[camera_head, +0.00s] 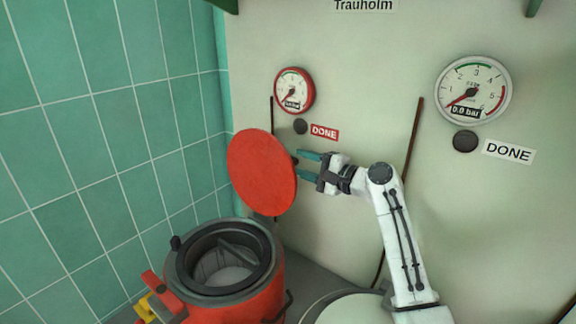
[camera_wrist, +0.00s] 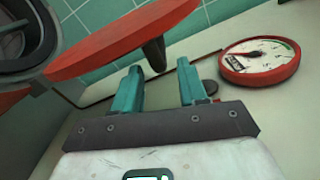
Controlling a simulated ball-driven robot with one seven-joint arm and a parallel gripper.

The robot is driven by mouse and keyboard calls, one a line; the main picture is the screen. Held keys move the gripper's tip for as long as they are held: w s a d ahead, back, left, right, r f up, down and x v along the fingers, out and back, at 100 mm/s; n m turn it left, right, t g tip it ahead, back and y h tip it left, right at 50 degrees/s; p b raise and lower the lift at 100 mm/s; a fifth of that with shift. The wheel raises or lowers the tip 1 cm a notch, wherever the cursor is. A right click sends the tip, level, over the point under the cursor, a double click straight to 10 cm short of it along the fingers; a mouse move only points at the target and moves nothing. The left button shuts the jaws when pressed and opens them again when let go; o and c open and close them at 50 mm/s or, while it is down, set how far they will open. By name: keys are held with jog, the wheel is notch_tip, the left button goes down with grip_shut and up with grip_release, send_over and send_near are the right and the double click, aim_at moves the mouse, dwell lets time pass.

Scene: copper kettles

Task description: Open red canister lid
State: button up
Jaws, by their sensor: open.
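The red canister (camera_head: 236,296) stands at the lower left in the head view, its dark round mouth uncovered. Its red round lid (camera_head: 262,172) is tilted up nearly upright above the canister's back right side. In the wrist view the lid (camera_wrist: 120,40) shows edge-on, with a dark knob (camera_wrist: 155,55) on its face. My gripper (camera_head: 302,166) is open beside the lid's right side, its teal fingers pointing at the knob. In the wrist view my fingers (camera_wrist: 158,88) are apart with nothing between them, and the knob lies just beyond the fingertips.
A red-rimmed gauge (camera_head: 294,91) and a DONE label (camera_head: 324,132) are on the pale wall behind my gripper. A second gauge (camera_head: 473,91) is further right. A teal tiled wall (camera_head: 110,130) bounds the left. A pale round top (camera_head: 350,309) stands right of the canister.

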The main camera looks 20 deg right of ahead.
jog(key=b+x, duration=0.2)
jog(key=x, duration=0.2)
jog(key=shift+w+f, duration=0.1)
jog(key=shift+f, duration=0.05)
jog(key=shift+w+a+b, duration=0.35)
jog(key=shift+w+a, duration=0.05)
jog(key=shift+w, duration=0.1)
grip_shut()
jog(key=shift+r, duration=0.25)
